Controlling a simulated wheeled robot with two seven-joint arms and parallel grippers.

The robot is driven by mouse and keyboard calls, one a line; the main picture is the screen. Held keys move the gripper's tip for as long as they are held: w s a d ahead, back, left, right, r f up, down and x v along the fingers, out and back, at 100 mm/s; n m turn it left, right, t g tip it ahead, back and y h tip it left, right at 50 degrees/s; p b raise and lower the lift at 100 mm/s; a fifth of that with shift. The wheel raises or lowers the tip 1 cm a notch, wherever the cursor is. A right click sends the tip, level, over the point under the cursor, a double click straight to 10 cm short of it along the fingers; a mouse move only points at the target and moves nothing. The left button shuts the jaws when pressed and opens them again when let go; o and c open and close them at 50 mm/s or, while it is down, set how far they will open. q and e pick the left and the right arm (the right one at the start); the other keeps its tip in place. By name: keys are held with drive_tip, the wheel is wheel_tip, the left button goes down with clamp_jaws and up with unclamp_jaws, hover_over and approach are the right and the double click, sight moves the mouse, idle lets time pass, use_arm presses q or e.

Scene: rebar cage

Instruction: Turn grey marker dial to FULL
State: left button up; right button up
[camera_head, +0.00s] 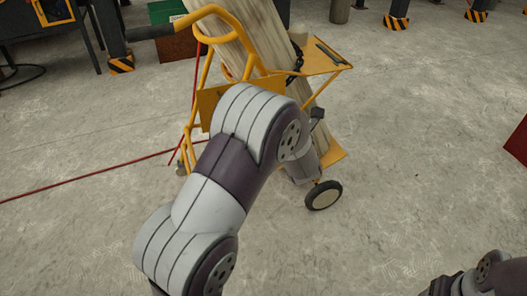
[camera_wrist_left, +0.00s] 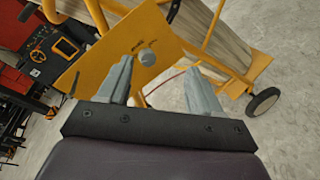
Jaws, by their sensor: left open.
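The grey marker dial (camera_wrist_left: 147,57) is a small round knob on a yellow plate (camera_wrist_left: 98,68) in the left wrist view. Small dark lettering sits just above it, too small to read. My left gripper (camera_wrist_left: 160,68) is open, with its two grey fingers pointing toward the plate. The dial shows between the fingertips, closer to the left finger, and no contact is visible. In the head view my left arm covers part of the yellow cart (camera_head: 206,100), and the dial and left gripper are hidden. My right gripper is not in view.
The cart carries a tall wooden piece (camera_head: 262,35) and has a black wheel (camera_head: 323,195) and a side shelf (camera_head: 310,55). A red line (camera_head: 90,178) runs across the concrete floor. A red block (camera_head: 517,140) stands at right. Floor right of the cart is clear.

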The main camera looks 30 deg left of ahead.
use_arm(q)
wheel_tip(320, 180, down, 6)
drive_tip(key=a+n+y+b, duration=0.2)
drive_tip(key=n+y+b, duration=0.15)
drive_tip(key=n, duration=0.25)
drive_tip(key=w+a+n+b, duration=0.1)
drive_tip(key=w+a+b, duration=0.2)
drive_tip(key=w+a, duration=0.5)
drive_tip(key=shift+w+a+r+y, duration=0.15)
drive_tip(key=shift+w+a+y, duration=0.15)
drive_tip(key=shift+a, duration=0.35)
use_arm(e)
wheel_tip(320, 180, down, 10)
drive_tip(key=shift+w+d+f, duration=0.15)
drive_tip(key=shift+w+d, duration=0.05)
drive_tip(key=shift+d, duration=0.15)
use_arm(q)
drive_tip(key=c, duration=1)
